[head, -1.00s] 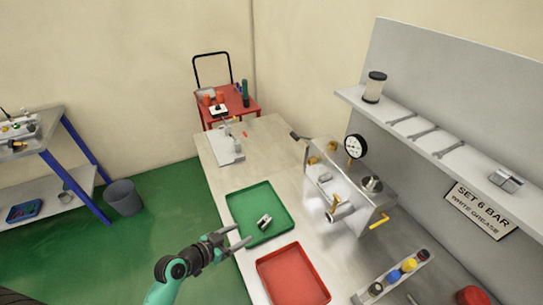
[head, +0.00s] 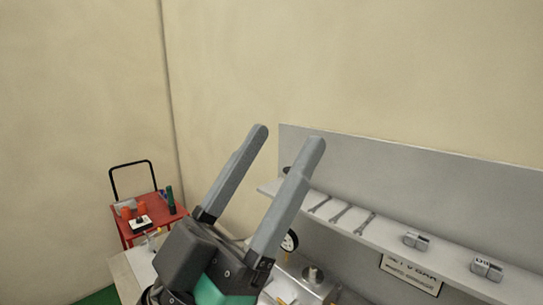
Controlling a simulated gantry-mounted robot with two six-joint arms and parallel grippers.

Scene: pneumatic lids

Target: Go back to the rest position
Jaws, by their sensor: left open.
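My left gripper (head: 286,146) is large and close in the head view, raised in front of the workbench. Its two grey fingers point up and to the right, spread apart with nothing between them. The green and black wrist (head: 205,270) hides part of the bench. My right gripper does not show.
The workbench (head: 128,277) shows only in part at the bottom. A pressure gauge (head: 290,241) and a metal fixture (head: 313,276) stand behind my gripper. A grey shelf (head: 385,236) holds wrenches and small metal blocks (head: 487,267). A red cart (head: 123,228) stands at the left.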

